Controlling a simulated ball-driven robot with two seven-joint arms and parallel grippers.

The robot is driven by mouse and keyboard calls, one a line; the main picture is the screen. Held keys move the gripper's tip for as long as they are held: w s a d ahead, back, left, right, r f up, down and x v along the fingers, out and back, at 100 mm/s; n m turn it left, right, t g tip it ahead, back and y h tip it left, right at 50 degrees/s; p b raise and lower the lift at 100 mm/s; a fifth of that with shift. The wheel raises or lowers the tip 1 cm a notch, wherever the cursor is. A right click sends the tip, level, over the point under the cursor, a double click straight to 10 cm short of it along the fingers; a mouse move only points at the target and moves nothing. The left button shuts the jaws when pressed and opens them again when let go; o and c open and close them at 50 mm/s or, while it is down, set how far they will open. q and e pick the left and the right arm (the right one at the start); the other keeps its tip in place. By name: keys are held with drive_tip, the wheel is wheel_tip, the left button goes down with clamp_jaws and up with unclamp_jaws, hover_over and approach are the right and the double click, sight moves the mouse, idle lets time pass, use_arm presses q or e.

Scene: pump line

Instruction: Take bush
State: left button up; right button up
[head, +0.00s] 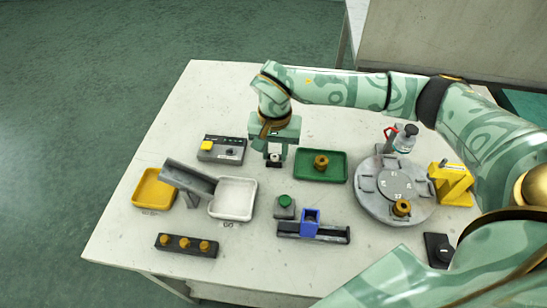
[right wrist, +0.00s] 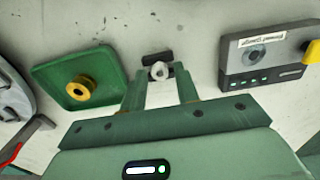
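A brass bush (head: 321,161) sits in the green tray (head: 342,177); it also shows in the right wrist view (right wrist: 80,88). Another brass bush (head: 402,207) is at the front of the round grey turntable (head: 367,205). Several brass knob-like pieces (head: 184,242) stand in a dark rack at the front left. My right gripper (head: 274,160) points down left of the green tray. In the right wrist view its fingers (right wrist: 162,85) are apart, with a small pale ring (right wrist: 159,71) on a dark block between or just beyond the tips; contact is unclear. My left gripper is out of view.
A grey control box (head: 222,149) with a yellow button stands left of my right gripper. A chute, a yellow tray (head: 153,190) and a white tray (head: 232,198) are at the left. A blue fixture (head: 311,222) is in front; a yellow device (head: 453,184) is right.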

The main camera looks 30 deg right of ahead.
sight(274, 157)
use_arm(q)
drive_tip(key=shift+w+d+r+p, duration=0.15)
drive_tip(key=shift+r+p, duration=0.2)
use_arm(e)
drive_tip(key=shift+r, duration=0.1)
idle(0.3)
clamp_jaws()
use_arm(q)
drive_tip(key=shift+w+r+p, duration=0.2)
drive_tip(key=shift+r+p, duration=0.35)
drive_tip(key=shift+p, duration=0.1)
use_arm(e)
drive_tip(key=shift+r, duration=0.6)
drive_tip(key=shift+r+p, duration=1.9)
drive_tip(key=shift+r, duration=0.4)
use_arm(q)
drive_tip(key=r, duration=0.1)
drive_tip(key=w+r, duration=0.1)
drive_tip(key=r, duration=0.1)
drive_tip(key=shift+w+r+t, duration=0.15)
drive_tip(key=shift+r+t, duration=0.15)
use_arm(e)
drive_tip(key=shift+f, duration=0.1)
